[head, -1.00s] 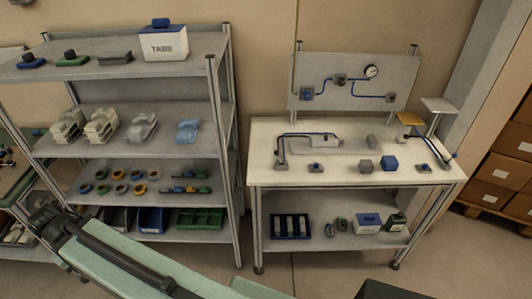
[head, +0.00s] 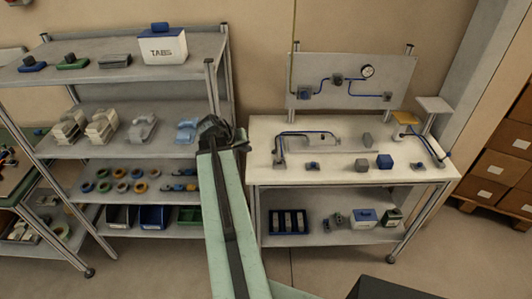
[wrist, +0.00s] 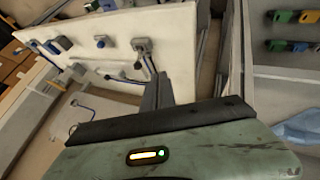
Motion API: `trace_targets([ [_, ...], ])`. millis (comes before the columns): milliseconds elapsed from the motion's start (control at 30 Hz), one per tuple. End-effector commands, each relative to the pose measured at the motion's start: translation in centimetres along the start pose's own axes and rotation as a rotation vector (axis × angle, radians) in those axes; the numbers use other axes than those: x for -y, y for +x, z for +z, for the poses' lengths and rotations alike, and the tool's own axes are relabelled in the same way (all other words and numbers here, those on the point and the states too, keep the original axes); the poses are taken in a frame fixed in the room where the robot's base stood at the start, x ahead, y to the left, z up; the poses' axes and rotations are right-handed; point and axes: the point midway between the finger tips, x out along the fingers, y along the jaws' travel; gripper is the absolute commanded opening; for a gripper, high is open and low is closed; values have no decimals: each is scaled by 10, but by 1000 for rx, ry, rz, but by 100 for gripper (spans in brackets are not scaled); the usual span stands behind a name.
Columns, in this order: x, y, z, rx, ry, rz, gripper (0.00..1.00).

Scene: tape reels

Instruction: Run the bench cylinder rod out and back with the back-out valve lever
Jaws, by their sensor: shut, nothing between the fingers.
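The white bench (head: 300,178) stands at the right in the head view. A pale, slim cylinder assembly (head: 345,150) lies on its top under a blue hose, and its rod position is too small to tell. A grey hose fitting (head: 279,160) stands at its left end; it also shows in the wrist view (wrist: 143,48). Small dark valve-like pieces (head: 312,166) and (head: 418,163) sit near the front edge. I cannot tell which is the back-out lever. My gripper (head: 222,128) is shut and empty, left of the bench before the shelf's right side; its fingers show in the wrist view (wrist: 157,88).
A panel (head: 345,78) with a gauge and hoses stands behind. A loaded metal shelf (head: 130,149) stands left, its post near my gripper. Boxes (head: 505,140) are at far right.

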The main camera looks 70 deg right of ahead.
Motion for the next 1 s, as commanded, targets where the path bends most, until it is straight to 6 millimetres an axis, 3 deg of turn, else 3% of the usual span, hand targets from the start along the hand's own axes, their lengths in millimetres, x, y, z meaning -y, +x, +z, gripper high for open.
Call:
trace_targets([
  [167, 2, 12, 1, 1, 0, 0, 0],
  [633, 4, 112, 3, 1, 1, -1, 0],
  [700, -15, 106, -1, 2, 2, 0, 0],
  [800, -27, 111, -2, 2, 0, 0, 0],
  [1000, -37, 115, -2, 1, 0, -1, 0],
])
